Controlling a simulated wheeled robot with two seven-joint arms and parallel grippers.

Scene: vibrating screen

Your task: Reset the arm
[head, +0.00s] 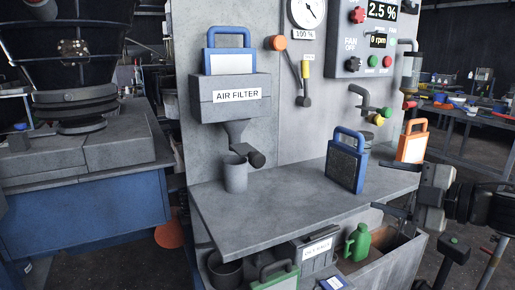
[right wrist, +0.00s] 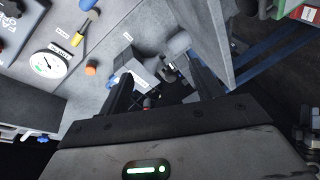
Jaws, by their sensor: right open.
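My right arm comes in from the right edge of the head view. Its gripper (head: 393,189) is open and empty, in front of the right end of the grey shelf (head: 270,212). Its two fingers also stand apart in the right wrist view (right wrist: 160,70), with the panel and its fittings beyond them. My left arm and gripper are not in view.
A blue-handled filter (head: 346,163) and an orange filter (head: 412,143) stand on the shelf, close to my right gripper. A grey cup (head: 235,174) stands under the air filter housing (head: 228,97). A green jug (head: 357,243) sits below. The shelf's middle is clear.

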